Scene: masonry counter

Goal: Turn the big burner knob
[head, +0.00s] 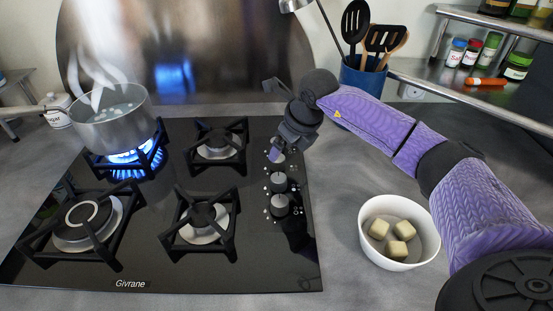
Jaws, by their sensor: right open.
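A black glass hob (155,262) has a column of knobs along its right side. The front knob (279,205) and the middle knob (279,182) show clearly. A rear knob (277,156) is partly covered by my right gripper (280,146). That gripper is open and points down at the rear knob; I cannot tell if it touches it. The front left burner (88,216) looks the widest and is unlit. No label shows which knob serves which burner. My left gripper is out of view.
A steaming pot (112,128) stands on the rear left burner over a blue flame (125,156). A white bowl (368,235) with pale cubes sits right of the hob. A blue utensil holder (362,88) and a spice shelf (430,72) are behind my right arm.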

